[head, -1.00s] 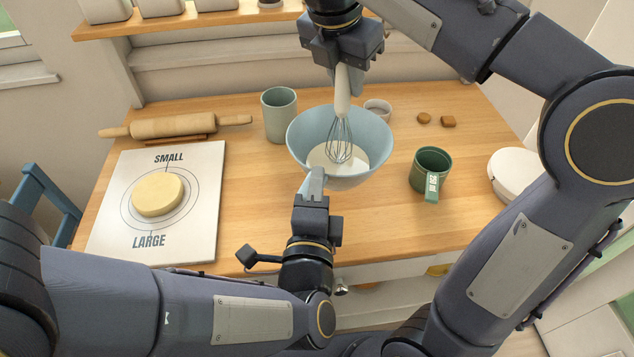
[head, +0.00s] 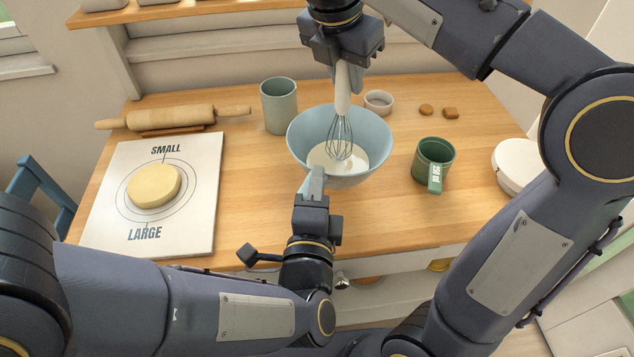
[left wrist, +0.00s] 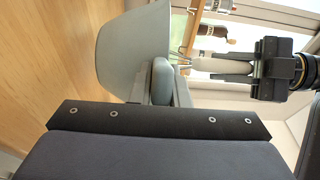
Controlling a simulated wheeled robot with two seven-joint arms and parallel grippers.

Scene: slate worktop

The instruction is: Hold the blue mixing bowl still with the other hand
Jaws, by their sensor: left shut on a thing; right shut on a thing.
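The blue mixing bowl (head: 372,128) stands upright on the wooden worktop and holds a pale liquid (head: 352,162). My left gripper (head: 313,182) is shut on the bowl's near rim. In the left wrist view the bowl (left wrist: 128,55) fills the upper middle, with the left gripper (left wrist: 162,80) at its edge. My right gripper (head: 343,72) is above the bowl, shut on the white handle of a whisk (head: 341,105). The whisk's wires reach down into the bowl at the liquid. The whisk handle also shows in the left wrist view (left wrist: 215,65).
A board marked SMALL and LARGE (head: 110,215) carries a round of dough (head: 153,186). A rolling pin (head: 170,118) lies behind it. A grey-green canister (head: 279,108), small white cup (head: 379,101), green mug (head: 432,161) and white lidded container (head: 516,165) stand around the bowl.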

